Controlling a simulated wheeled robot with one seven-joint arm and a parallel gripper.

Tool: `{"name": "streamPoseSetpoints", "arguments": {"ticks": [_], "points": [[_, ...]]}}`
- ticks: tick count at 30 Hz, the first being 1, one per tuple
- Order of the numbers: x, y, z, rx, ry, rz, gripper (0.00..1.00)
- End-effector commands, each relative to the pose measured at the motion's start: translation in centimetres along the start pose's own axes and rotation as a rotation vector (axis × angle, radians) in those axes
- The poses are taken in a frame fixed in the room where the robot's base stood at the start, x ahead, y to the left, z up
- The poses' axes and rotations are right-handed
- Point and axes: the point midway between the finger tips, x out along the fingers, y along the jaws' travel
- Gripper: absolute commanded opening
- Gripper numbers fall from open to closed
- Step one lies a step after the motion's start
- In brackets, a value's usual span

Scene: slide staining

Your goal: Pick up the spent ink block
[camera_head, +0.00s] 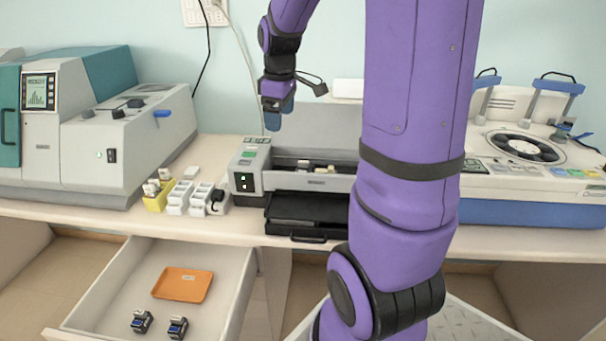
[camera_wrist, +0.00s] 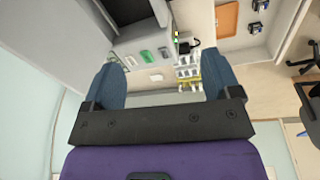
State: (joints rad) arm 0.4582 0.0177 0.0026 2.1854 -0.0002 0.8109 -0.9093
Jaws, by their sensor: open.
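My gripper (camera_head: 273,112) is raised above and behind the left part of the grey slide machine (camera_head: 250,170). Its two blue fingers are wide apart in the wrist view (camera_wrist: 163,78), with nothing between them. Two small black blocks with blue parts, one (camera_head: 141,321) left of the other (camera_head: 177,327), lie in the open drawer, far from my gripper. They also show in the wrist view (camera_wrist: 257,27). Small pale pieces (camera_head: 318,166) sit in the machine's open top. I cannot tell which piece is the spent ink block.
An orange tray (camera_head: 182,285) lies in the open drawer (camera_head: 232,290). A yellow rack (camera_head: 157,199) and white racks (camera_head: 178,198) stand on the counter left of the machine. A large analyser (camera_head: 120,145) is at left, a centrifuge-like device (camera_head: 540,150) at right.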

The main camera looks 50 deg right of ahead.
Motion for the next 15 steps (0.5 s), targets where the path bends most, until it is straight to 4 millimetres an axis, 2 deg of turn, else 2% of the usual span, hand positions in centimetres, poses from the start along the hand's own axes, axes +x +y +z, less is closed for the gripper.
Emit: {"name": "streamPoseSetpoints", "arguments": {"ticks": [1,6,10,15], "points": [[1.5,1.6,0.4,-0.015,-0.017,-0.017,0.83],[5.9,6.0,1.8,-0.096,-0.051,-0.064,0.83],[8.4,8.2,3.0,-0.141,-0.063,-0.090,0.83],[10.1,9.4,3.7,-0.170,-0.069,-0.107,0.83]]}}
